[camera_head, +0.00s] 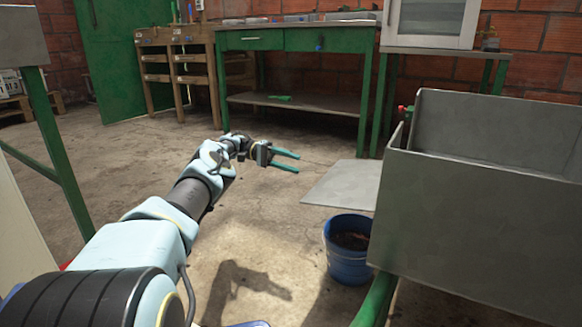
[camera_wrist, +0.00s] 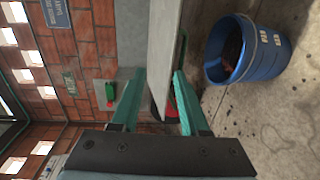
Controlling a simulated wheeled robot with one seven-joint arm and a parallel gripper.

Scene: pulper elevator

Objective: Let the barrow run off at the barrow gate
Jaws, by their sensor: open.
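My gripper (camera_head: 298,162) is open and empty at the end of my outstretched arm, in mid-air above the concrete floor. It points right, toward the grey metal tank (camera_head: 475,215). In the wrist view, where the scene is turned on its side, my gripper (camera_wrist: 160,74) has its two teal fingers apart. A grey panel edge (camera_wrist: 163,45) and a red and black part (camera_wrist: 171,108) show between and beyond them; I cannot tell what the part belongs to. I cannot pick out a barrow or its gate for certain in either view.
A blue bucket (camera_head: 347,262) with dark contents stands left of the tank. A grey plate (camera_head: 343,184) lies on the floor. A green workbench (camera_head: 290,42) stands along the brick wall. A small red part (camera_head: 405,111) shows at the tank's far side. The floor left of the bucket is clear.

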